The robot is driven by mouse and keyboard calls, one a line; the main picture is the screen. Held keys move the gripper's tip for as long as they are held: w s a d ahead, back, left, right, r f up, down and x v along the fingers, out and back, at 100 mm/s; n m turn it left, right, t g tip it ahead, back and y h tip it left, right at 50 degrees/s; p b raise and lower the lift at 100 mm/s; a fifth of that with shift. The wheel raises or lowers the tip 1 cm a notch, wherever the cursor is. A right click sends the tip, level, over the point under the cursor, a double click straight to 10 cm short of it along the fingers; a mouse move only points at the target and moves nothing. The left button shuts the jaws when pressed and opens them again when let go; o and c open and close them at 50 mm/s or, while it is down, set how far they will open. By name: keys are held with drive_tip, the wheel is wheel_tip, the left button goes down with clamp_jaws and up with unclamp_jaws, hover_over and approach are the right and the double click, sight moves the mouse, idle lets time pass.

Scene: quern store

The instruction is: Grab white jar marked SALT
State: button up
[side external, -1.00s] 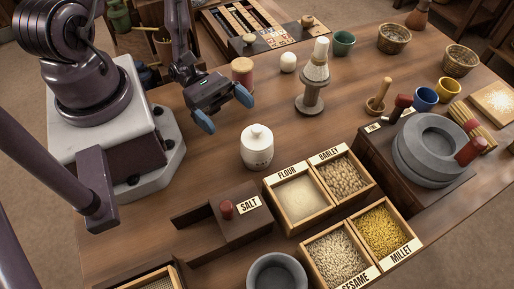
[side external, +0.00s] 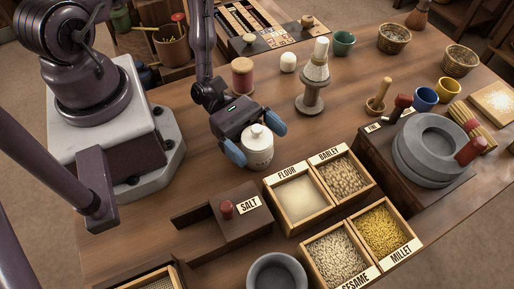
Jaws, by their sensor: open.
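I cannot tell whether the fingertips touch the jar. A plate reading SALT (side external: 249,205) is fixed on a dark wooden box with a red knob (side external: 227,209), in front of the jar.
Open boxes of flour (side external: 299,201), barley (side external: 343,178), sesame (side external: 335,258) and millet (side external: 381,231) stand right and in front. A grey stone bowl (side external: 277,273) is at the front edge. A spool (side external: 243,76) and a pale stand (side external: 312,85) are behind. Bare table lies left of the jar.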

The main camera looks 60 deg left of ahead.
drive_tip(key=c, duration=1)
drive_tip(key=shift+c, duration=1.1)
drive_tip(key=shift+r, duration=0.15)
